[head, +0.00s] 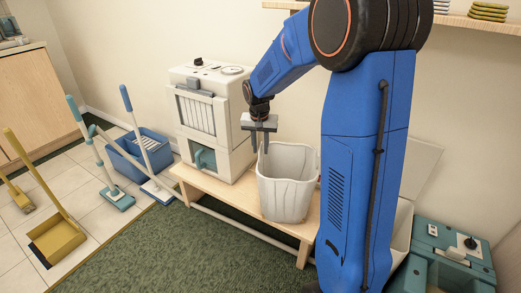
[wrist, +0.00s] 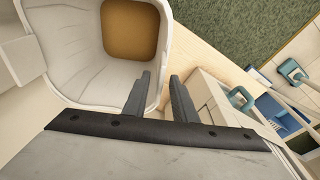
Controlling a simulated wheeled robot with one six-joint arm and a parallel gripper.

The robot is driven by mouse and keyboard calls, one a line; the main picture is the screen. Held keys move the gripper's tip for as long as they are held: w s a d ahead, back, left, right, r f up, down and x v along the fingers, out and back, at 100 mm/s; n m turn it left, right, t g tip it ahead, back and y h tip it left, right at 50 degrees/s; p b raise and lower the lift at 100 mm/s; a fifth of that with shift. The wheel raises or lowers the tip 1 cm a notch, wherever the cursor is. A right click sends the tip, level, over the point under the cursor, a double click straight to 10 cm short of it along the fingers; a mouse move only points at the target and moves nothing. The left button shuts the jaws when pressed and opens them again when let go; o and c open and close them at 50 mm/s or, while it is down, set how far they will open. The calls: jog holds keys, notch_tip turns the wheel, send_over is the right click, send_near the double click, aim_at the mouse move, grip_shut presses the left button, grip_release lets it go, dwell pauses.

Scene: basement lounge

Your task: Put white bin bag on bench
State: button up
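The white bin bag (head: 287,185) is a wrinkled, open-topped, bin-shaped thing standing upright on the right part of the low wooden bench (head: 205,186). In the wrist view I look down into the bag (wrist: 72,55), with a brown patch at its bottom. My gripper (head: 261,147) points down at the bag's left rim. In the wrist view my gripper's two dark fingers (wrist: 161,76) are apart, one on the bag's inner side and one outside. The rim appears between them with a gap visible. Whether either finger touches it I cannot tell.
A white machine (head: 208,120) stands on the bench left of the bag. A blue mop bucket (head: 138,155), mops and a yellow dustpan (head: 56,240) are at left. A teal case (head: 445,262) is at lower right. Green carpet (head: 190,255) in front is clear.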

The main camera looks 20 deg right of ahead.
jog(key=r, duration=0.6)
jog(key=s+a+r, duration=0.1)
jog(key=r, duration=0.3)
jog(key=s+a+r+n+t, duration=0.1)
jog(key=s+a+r+n, duration=0.15)
jog(key=s, duration=0.65)
jog(key=s+a+r+n+t, duration=0.1)
jog(key=s+r, duration=0.2)
jog(key=s, duration=0.6)
jog(key=s+a+f+n, duration=0.1)
jog(key=s+f, duration=0.1)
jog(key=s, duration=0.6)
jog(key=s+a+f+n+t+y, duration=0.1)
jog(key=s+f+n, duration=0.1)
jog(key=s, duration=0.6)
jog(key=shift+s+a+f, duration=0.35)
jog(key=shift+s, duration=0.05)
